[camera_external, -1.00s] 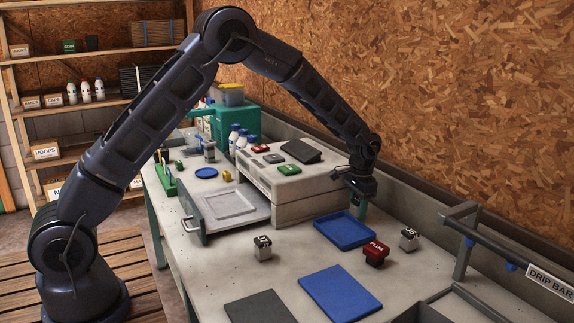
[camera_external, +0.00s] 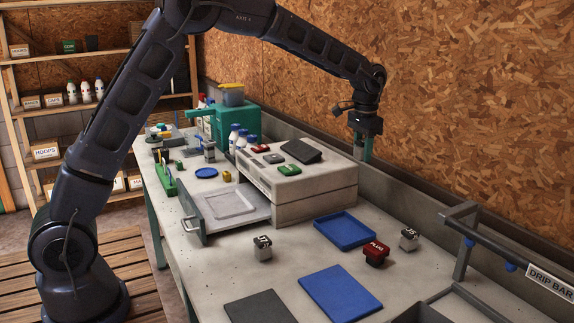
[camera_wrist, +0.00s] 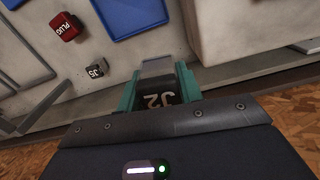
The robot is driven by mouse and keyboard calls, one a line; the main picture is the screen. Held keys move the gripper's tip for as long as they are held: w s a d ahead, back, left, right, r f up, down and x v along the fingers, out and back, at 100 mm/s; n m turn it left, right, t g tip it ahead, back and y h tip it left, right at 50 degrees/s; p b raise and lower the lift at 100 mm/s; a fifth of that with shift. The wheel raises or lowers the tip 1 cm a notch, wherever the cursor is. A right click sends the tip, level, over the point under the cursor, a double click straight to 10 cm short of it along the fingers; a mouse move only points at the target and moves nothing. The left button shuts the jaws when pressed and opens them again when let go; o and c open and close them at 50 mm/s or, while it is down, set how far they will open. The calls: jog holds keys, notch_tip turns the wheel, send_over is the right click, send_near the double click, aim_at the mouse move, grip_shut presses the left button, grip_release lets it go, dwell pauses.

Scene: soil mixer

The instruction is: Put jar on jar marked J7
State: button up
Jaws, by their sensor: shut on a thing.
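My gripper (camera_external: 366,152) is raised above the bench near the back wall, at the right end of the grey box unit. In the wrist view its teal fingers are shut on a dark-lidded jar marked J2 (camera_wrist: 160,98); in the external view this jar is mostly hidden. A dark-lidded jar (camera_external: 262,247) stands upright on the bench in front of the open drawer; its mark is too small to read surely. Another jar (camera_external: 408,239), which seems marked J5, stands at the right; it also shows in the wrist view (camera_wrist: 97,69).
A red PLUG block (camera_external: 376,255) stands beside the right jar. A blue tray (camera_external: 345,231), a blue mat (camera_external: 340,293) and a dark mat (camera_external: 260,308) lie on the bench. The grey box unit (camera_external: 315,205) has an open drawer (camera_external: 230,205). A drip bar rail (camera_external: 500,253) stands right.

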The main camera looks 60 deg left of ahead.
jog(key=s+d+r, duration=0.1)
jog(key=s+r, duration=0.2)
jog(key=s, duration=0.5)
jog(key=s+d+r, duration=0.2)
jog(key=s+r, duration=0.1)
jog(key=s, duration=0.4)
jog(key=n, duration=0.1)
send_over(263, 239)
notch_tip(263, 239, down, 20)
jog(key=shift+s+r, duration=0.1)
jog(key=o, duration=1)
